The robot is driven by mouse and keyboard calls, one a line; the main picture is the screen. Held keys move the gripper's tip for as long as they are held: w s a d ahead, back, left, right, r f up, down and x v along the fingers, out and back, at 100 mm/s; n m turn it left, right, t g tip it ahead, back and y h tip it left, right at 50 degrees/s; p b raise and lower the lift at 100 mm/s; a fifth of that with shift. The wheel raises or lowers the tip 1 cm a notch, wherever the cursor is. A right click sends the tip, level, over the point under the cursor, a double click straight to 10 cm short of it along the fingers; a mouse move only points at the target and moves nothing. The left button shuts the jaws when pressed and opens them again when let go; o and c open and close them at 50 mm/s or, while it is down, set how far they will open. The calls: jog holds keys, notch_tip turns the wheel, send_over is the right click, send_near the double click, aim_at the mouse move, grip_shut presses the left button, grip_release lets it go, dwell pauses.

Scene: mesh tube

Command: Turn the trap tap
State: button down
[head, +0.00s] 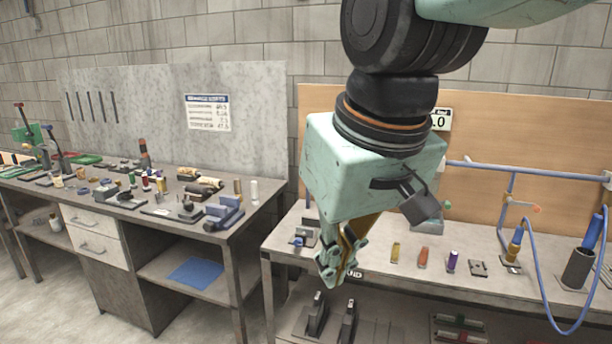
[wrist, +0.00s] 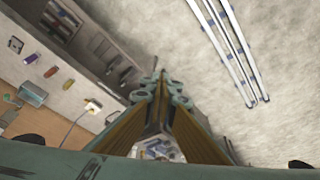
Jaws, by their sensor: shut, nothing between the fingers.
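A small orange-tipped tap (head: 537,209) is on the pipework at the right of the right bench in the head view. I cannot tell for sure that it is the trap tap. A pale pipe end with an orange-brown tip (wrist: 92,106) shows at the left in the wrist view; I cannot tell if it is the same part. My gripper (head: 338,284) hangs at the front edge of the right bench in the head view, well left of the tap. Its fingers are closed together, with nothing between them. It also shows in the wrist view (wrist: 160,78).
The right bench (head: 455,290) carries small coloured cylinders (head: 424,258), a blue rail (head: 520,170), a hanging blue hose (head: 540,300) and a dark cup (head: 577,270) with a blue tube. A cluttered bench (head: 150,240) stands at left.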

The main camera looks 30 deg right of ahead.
jog(key=w+d+r+m+h+p, duration=0.1)
jog(key=w+d+r+p, duration=0.25)
jog(key=w+d, duration=0.35)
jog(key=w+d+r+m+p, duration=0.1)
jog(key=w+d+r+p, duration=0.1)
jog(key=w+d+r, duration=0.5)
jog(key=w+d+f+m+p, duration=0.2)
jog(key=w+d+p, duration=0.3)
jog(key=w+d, duration=0.75)
jog(key=d+f+m+p, duration=0.2)
jog(key=d+f+p, duration=0.2)
jog(key=d, duration=1.6)
jog(key=d+f+m+g+h+p, duration=0.1)
jog(key=d+f+p, duration=0.4)
jog(key=d, duration=1.5)
jog(key=shift+w+d+f+m+g, duration=0.2)
jog(key=shift+d+f+m+g, duration=0.1)
jog(key=shift+f+m, duration=0.55)
